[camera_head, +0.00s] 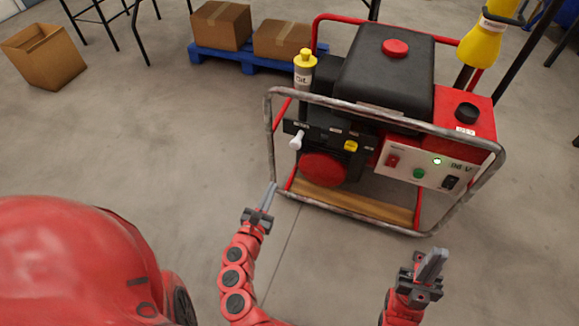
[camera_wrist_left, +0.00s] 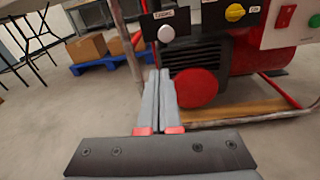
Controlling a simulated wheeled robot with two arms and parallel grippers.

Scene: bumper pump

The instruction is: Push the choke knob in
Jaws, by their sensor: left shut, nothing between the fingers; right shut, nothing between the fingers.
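The choke knob (camera_head: 296,142) is a white knob on a dark panel at the left front of the red-framed generator (camera_head: 384,82). In the left wrist view the white knob (camera_wrist_left: 166,33) sits under a white label on the dark panel, above the fingertips. My left gripper (camera_head: 267,197) is shut and empty, below and to the left of the knob in the head view and apart from it. Its closed fingers also show in the left wrist view (camera_wrist_left: 158,85). My right gripper (camera_head: 432,262) is shut and empty, in front of the generator's lower right corner.
A grey tube frame (camera_head: 272,135) surrounds the generator's front, close to the knob. A yellow knob (camera_head: 351,146) and a red round cover (camera_head: 323,169) are nearby. A yellow-capped bottle (camera_head: 304,72) stands above. Boxes on a blue pallet (camera_head: 240,60) are behind.

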